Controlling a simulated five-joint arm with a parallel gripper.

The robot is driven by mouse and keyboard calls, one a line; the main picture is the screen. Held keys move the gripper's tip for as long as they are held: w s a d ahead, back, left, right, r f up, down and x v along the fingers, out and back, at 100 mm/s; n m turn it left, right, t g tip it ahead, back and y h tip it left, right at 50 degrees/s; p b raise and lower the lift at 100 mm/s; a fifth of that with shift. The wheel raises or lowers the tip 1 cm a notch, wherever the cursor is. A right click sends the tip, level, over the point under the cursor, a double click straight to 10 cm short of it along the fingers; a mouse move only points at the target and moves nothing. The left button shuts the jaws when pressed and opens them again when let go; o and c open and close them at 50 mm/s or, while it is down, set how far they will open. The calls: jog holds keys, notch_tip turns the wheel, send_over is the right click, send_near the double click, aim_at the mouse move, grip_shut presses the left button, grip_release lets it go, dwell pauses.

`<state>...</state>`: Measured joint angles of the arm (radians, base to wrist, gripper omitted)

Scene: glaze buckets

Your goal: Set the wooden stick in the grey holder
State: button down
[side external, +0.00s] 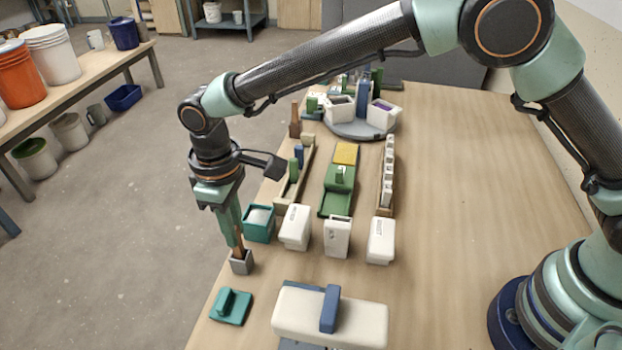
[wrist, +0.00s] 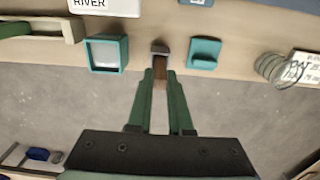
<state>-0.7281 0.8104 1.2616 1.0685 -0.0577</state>
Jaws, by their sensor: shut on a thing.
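The wooden stick (side external: 239,252) is brown and held upright between the fingers of my gripper (side external: 235,240). The grey holder (side external: 241,264) is a small square block near the left edge of the table. The stick's lower end meets the holder's top opening in the side view; how deep it sits is hard to tell. In the wrist view my gripper (wrist: 161,76) is shut on the stick (wrist: 160,70), which lines up with the holder (wrist: 160,46). My fingers cover most of the stick.
A teal open box (side external: 260,223) stands just behind the holder, with white containers (side external: 296,228) to its right. A teal block with a handle (side external: 230,306) lies in front. The floor drops away left of the table.

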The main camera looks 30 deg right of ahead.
jog(key=shift+f, duration=0.3)
dwell(0.5)
jog(key=c, duration=0.8)
grip_release()
jog(key=shift+o, duration=0.2)
jog(key=shift+r, duration=0.15)
jog(key=shift+r, duration=3.4)
jog(key=shift+d, duration=0.1)
